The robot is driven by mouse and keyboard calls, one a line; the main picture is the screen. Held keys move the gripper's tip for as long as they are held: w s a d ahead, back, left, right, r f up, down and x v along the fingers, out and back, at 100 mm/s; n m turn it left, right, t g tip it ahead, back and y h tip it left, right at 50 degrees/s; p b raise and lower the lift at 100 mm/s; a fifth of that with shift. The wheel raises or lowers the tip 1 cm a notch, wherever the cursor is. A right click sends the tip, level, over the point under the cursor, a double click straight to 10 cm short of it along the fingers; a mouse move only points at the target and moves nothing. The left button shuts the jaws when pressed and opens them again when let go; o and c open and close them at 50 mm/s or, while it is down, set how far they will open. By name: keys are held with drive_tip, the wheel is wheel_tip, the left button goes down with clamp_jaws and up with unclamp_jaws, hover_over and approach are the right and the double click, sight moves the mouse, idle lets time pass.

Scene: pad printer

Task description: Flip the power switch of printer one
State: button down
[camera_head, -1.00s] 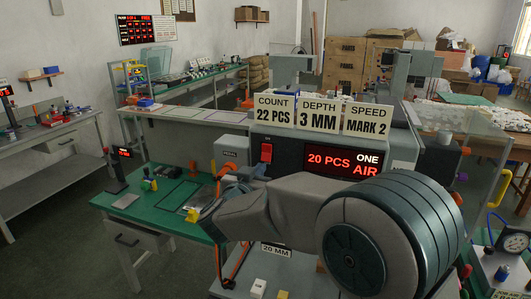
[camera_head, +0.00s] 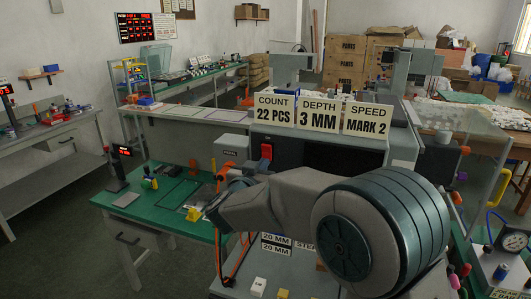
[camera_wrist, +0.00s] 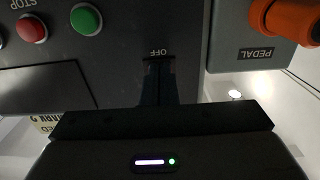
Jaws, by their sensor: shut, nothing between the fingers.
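The red power switch (camera_head: 266,151) is on the front of the printer (camera_head: 290,149), left of its display panel (camera_head: 350,158), in the head view. The display panel is dark. In the wrist view, which is upside down, my gripper (camera_wrist: 159,88) is shut and empty, its fingertips at the printer face beside the OFF label (camera_wrist: 158,52). In the head view my arm hides the gripper and the lower front of the printer.
A grey PEDAL box (camera_wrist: 262,35) with an orange plug (camera_wrist: 285,18) is close beside my fingers. Green (camera_wrist: 86,19) and red (camera_wrist: 31,28) buttons are on the other side. Count, depth and speed signs (camera_head: 317,114) stand on top. A pressure gauge (camera_head: 514,242) is at right.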

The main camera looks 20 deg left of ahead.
drive_tip(key=s+a+b, duration=0.1)
drive_tip(key=s+b, duration=0.2)
drive_tip(key=s, duration=1.4)
drive_tip(key=shift+s+a, duration=0.2)
drive_tip(key=shift+s, duration=0.05)
drive_tip(key=w+d+r+n+g+y, duration=0.1)
drive_tip(key=w+d+r+n+y, duration=0.1)
drive_tip(key=w+d+y, duration=0.25)
drive_tip(key=d+f+n+g+y, duration=0.2)
drive_tip(key=d+f+g, duration=0.2)
drive_tip(key=d, duration=0.3)
drive_tip(key=s+d+f+m+g+h, duration=0.1)
drive_tip(key=s+d+f+g+h, duration=0.1)
drive_tip(key=s+d+f+g, duration=0.3)
drive_tip(key=s+d+f+m+g+h, duration=0.2)
drive_tip(key=s+d+f+g, duration=0.3)
drive_tip(key=s+d, duration=0.8)
drive_tip(key=d+f+h, duration=0.1)
drive_tip(key=d, duration=0.5)
drive_tip(key=shift+f, duration=0.35)
